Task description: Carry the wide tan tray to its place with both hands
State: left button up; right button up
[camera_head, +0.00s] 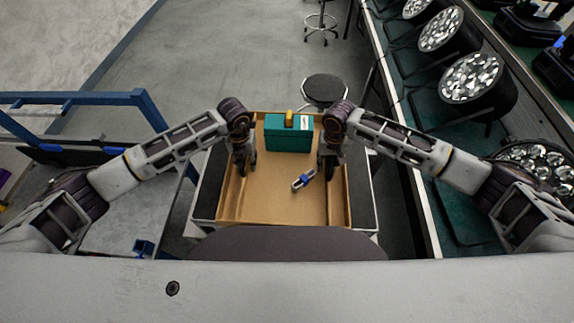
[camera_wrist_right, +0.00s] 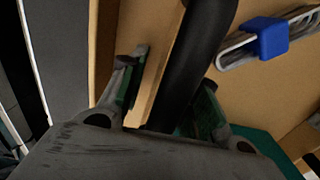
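The wide tan tray (camera_head: 270,209) rests on a table in the middle of the head view. My left gripper (camera_head: 243,168) is at its left side and points down. Its fingers are too small there to tell if they are shut. My right gripper (camera_head: 327,168) is at the tray's right side. In the right wrist view, the right gripper's (camera_wrist_right: 168,105) two fingers stand apart, with a tan wooden edge (camera_wrist_right: 156,88) and a thick dark bar (camera_wrist_right: 195,55) between them. Whether they press on these is unclear.
A teal case (camera_head: 288,138) with a yellow top stands at the tray's far end. A blue-and-silver item (camera_head: 304,179) lies inside the tray. A bench with par cans (camera_head: 478,78) runs along the right. A blue frame (camera_head: 75,98) stands left, and a stool (camera_head: 325,88) behind.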

pick_arm(q)
grip_shut()
pick_arm(e)
grip_shut()
pick_arm(q)
jog(key=shift+w, duration=0.1)
